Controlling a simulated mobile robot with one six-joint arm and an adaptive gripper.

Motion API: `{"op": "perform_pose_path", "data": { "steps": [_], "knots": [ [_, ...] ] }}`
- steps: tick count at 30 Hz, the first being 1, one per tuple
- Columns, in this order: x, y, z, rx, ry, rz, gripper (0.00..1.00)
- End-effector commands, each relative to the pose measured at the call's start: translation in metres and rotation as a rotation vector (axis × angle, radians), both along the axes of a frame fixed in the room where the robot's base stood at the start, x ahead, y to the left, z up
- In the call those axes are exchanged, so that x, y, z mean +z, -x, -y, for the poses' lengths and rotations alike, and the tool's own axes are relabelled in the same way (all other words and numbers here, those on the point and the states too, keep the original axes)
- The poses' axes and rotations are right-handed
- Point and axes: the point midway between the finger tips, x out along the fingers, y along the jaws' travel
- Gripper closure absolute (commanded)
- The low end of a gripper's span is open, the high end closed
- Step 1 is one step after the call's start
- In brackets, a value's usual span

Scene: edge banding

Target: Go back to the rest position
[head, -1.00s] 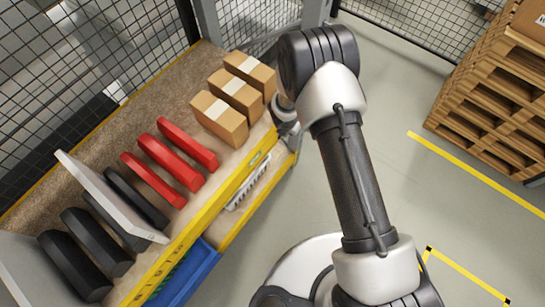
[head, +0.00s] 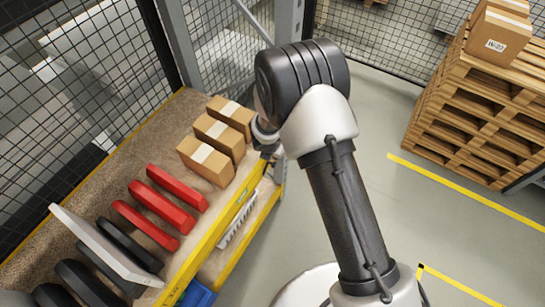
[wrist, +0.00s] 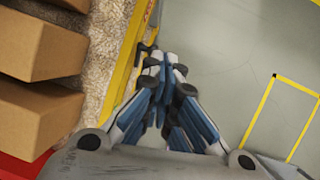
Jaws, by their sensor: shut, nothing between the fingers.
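My gripper (wrist: 165,75) shows in the wrist view with its blue-padded fingers together and nothing between them. It hangs over the yellow front edge of the bench (wrist: 122,80) and the grey floor. In the head view my arm rises from the lower right and bends at the top; the gripper itself is hidden behind the arm there. No task object is held.
Several cardboard boxes (head: 205,163) stand on the bench (head: 165,118) beside the arm, with red parts (head: 163,206) and black parts (head: 128,243) nearer. A grey divider (head: 105,243) stands among them. Wooden pallets (head: 478,115) carry boxes at the right. Open floor (head: 380,130) lies between.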

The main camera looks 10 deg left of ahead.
Motion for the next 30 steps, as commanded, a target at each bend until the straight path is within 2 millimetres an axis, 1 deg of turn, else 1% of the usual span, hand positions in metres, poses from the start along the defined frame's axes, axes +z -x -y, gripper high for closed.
{"op": "perform_pose_path", "data": {
  "steps": [1, 5, 23, 26, 29, 30],
  "knots": [
    [0.008, -0.001, 0.001, 0.0, -0.001, 0.001, 1.0],
    [0.013, -0.001, 0.002, 0.001, 0.0, 0.0, 1.0],
    [0.015, -0.002, 0.003, -0.005, -0.002, 0.002, 1.0],
    [0.03, -0.009, 0.011, -0.07, -0.019, 0.023, 1.0],
    [0.066, -0.022, 0.032, -0.234, -0.065, 0.071, 1.0],
    [0.085, -0.026, 0.046, -0.327, -0.09, 0.095, 1.0]
  ]
}}
